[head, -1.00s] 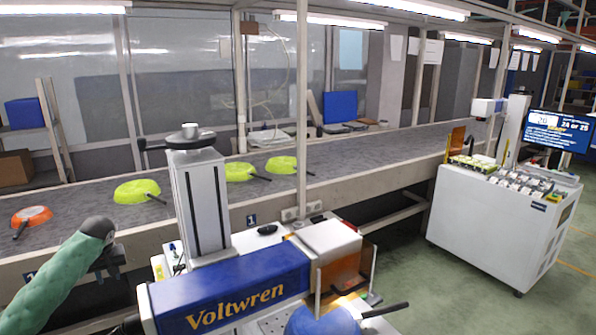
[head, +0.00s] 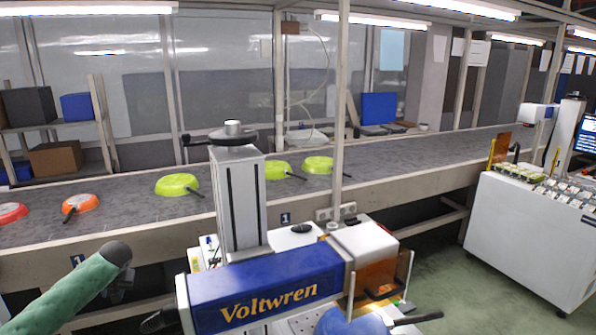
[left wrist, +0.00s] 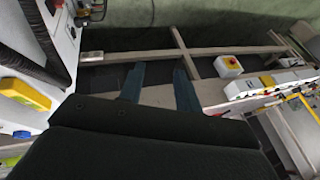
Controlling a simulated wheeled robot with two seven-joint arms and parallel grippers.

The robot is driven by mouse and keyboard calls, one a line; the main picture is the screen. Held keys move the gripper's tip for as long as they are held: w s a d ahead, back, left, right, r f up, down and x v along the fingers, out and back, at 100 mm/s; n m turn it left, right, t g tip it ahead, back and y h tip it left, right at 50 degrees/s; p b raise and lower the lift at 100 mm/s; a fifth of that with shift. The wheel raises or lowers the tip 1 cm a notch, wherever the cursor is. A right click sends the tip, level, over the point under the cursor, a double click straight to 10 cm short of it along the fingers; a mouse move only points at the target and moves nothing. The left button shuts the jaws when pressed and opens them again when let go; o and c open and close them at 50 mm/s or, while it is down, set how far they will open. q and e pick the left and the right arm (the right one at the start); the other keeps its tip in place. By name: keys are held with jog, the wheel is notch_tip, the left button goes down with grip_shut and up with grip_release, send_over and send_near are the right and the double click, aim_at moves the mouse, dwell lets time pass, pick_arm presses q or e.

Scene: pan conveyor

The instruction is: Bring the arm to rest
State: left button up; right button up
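My left arm (head: 75,290), in a green sleeve with a dark end, comes in at the lower left of the head view, in front of the conveyor's near side. Its fingers are not clearly seen there. In the left wrist view my left gripper (left wrist: 159,86) has its two dark fingers apart with nothing between them; it is open and empty over the floor and a pale frame. My right arm and gripper are in neither view.
A blue Voltwren machine (head: 265,288) with a tall grey column stands right of my arm, a blue pan (head: 352,324) at its front. The conveyor (head: 230,198) behind carries green pans (head: 177,184) and an orange one (head: 82,203). A white cabinet (head: 520,235) stands right.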

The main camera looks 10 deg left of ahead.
pick_arm(q)
jog(key=s+d+f+m+y, duration=0.15)
jog(key=s+f+m, duration=0.45)
jog(key=s+f, duration=1.15)
jog(key=s+d+f+m, duration=0.25)
jog(key=s+f, duration=0.25)
jog(key=s, duration=0.4)
jog(key=s+d+f+m, duration=0.2)
jog(key=s+f+m, duration=0.25)
jog(key=s, duration=0.45)
jog(key=s+d+f+n+h, duration=0.25)
jog(key=d+f, duration=0.25)
jog(key=d, duration=0.6)
jog(key=s+d+f+n+h, duration=0.1)
jog(key=s+d+f, duration=0.3)
jog(key=d, duration=0.7)
jog(key=d+f+n+h, duration=0.2)
jog(key=d+h, duration=0.2)
jog(key=d, duration=1.8)
jog(key=shift+w+d+f+n+g, duration=0.25)
jog(key=shift+n+g, duration=0.05)
jog(key=shift+n, duration=0.05)
